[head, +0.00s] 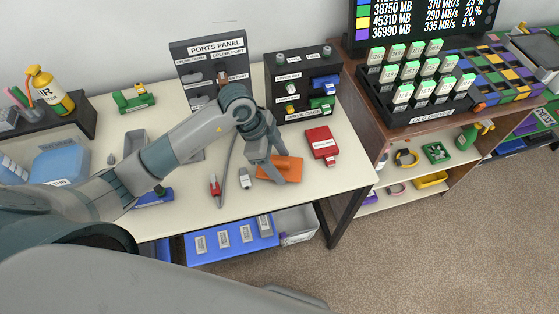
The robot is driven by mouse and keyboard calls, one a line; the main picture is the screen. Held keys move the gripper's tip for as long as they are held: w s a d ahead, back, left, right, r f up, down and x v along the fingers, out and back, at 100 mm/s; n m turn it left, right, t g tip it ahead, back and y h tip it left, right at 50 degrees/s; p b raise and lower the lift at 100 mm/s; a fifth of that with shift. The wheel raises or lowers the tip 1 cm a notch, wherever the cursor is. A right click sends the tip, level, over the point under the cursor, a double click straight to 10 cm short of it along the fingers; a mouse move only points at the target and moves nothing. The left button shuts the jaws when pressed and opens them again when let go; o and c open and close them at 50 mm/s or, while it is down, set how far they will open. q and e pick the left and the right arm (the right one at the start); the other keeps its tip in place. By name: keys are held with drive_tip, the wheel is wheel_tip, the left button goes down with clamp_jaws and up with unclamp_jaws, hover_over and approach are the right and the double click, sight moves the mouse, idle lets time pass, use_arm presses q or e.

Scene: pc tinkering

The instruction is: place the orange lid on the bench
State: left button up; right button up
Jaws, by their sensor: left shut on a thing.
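The orange lid (293,166) is a flat orange piece at the right part of the cream bench (345,178). My left gripper (275,175) reaches down to it from above and is shut on it. One finger covers part of the lid's left half. I cannot tell whether the lid touches the bench top or is just above it. My right gripper is not in view.
A red box-like piece (321,143) lies right of the lid. A small grey stick (245,179) and a red-ended one (214,186) lie to the left. The ports panel (212,48) and a black drive holder (292,62) stand behind. The bench's front right corner is clear.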

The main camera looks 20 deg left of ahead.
use_arm(q)
drive_tip(key=shift+f, duration=0.15)
drive_tip(key=o, duration=1)
drive_tip(key=shift+o, duration=0.2)
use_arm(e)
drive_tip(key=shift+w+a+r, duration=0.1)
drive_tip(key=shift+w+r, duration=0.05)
use_arm(q)
drive_tip(key=shift+a+r, duration=0.15)
drive_tip(key=shift+r, duration=0.3)
drive_tip(key=b+v, duration=0.1)
drive_tip(key=v, duration=1)
drive_tip(key=shift+r+b, duration=0.2)
drive_tip(key=shift+b, duration=0.2)
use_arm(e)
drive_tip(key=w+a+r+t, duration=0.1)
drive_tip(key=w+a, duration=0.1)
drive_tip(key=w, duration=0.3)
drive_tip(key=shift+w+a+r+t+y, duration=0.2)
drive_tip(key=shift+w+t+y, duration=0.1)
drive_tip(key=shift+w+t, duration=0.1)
use_arm(q)
drive_tip(key=shift+s, duration=0.1)
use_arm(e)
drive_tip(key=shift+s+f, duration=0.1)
